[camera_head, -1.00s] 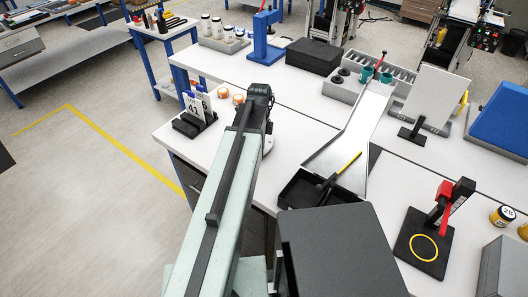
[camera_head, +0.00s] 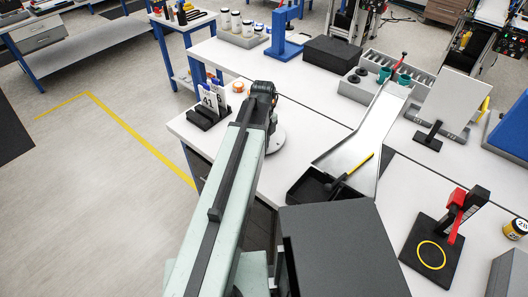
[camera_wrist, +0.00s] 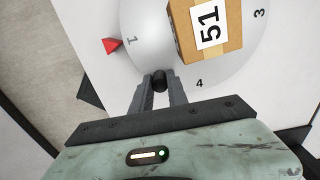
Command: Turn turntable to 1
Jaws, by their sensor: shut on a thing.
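The turntable (camera_wrist: 215,75) is a pale grey disc with the numbers 1, 3 and 4 visible near its rim. A cardboard box (camera_wrist: 227,28) labelled 51 sits on it. A red pointer (camera_wrist: 111,45) stands at the left rim, its tip close beside the number 1. My gripper (camera_wrist: 160,82) is shut on a black knob (camera_wrist: 159,79) near the rim, left of the number 4. In the head view, only the right edge of the turntable (camera_head: 278,141) shows past my arm, and my fingers are hidden.
A metal chute (camera_head: 362,138) ends in a black tray (camera_head: 311,187) at right. The white bench (camera_head: 310,110) between the turntable and chute is clear.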

